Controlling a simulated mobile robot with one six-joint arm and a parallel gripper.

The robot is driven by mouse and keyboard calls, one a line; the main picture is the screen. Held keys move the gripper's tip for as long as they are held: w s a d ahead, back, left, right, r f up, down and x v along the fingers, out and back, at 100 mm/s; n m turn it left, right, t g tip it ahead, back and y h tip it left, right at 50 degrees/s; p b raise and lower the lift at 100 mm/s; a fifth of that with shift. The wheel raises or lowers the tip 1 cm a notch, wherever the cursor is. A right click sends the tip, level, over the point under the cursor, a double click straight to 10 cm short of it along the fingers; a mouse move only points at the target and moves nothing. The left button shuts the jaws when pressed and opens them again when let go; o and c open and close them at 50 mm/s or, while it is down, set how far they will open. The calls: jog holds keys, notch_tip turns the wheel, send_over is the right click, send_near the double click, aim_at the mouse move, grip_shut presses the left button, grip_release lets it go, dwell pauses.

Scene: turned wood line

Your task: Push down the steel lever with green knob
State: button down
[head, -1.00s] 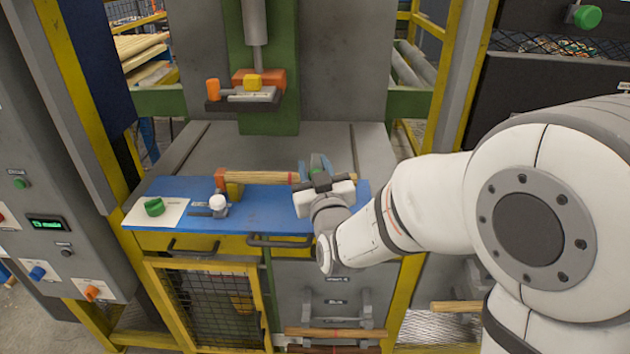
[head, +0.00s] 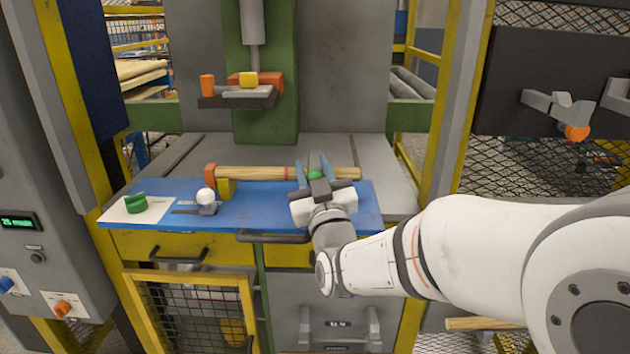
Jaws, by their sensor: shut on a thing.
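The green knob (head: 315,174) of the lever shows between the two blue fingers of my gripper (head: 314,168), at the right part of the blue bench top. My gripper is shut on this knob. My gripper's body and wrist hide the steel lever below it, so its angle cannot be told. A turned wooden bar (head: 253,173) lies just behind the fingers, with an orange block (head: 211,175) at its left end.
A lever with a white knob (head: 206,196) and a green switch (head: 135,203) on a white plate stand on the left of the blue bench top (head: 258,208). A press head with a yellow block (head: 248,79) hangs behind. An orange knob (head: 577,132) is at far right.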

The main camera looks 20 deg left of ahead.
jog(key=shift+a+f, duration=0.1)
jog(key=shift+f, duration=0.2)
jog(key=c, duration=1.1)
grip_release()
jog(key=shift+s, duration=0.1)
jog(key=shift+c, duration=0.2)
jog(key=shift+o, duration=0.3)
jog(key=shift+f, duration=0.1)
jog(key=shift+r, duration=0.3)
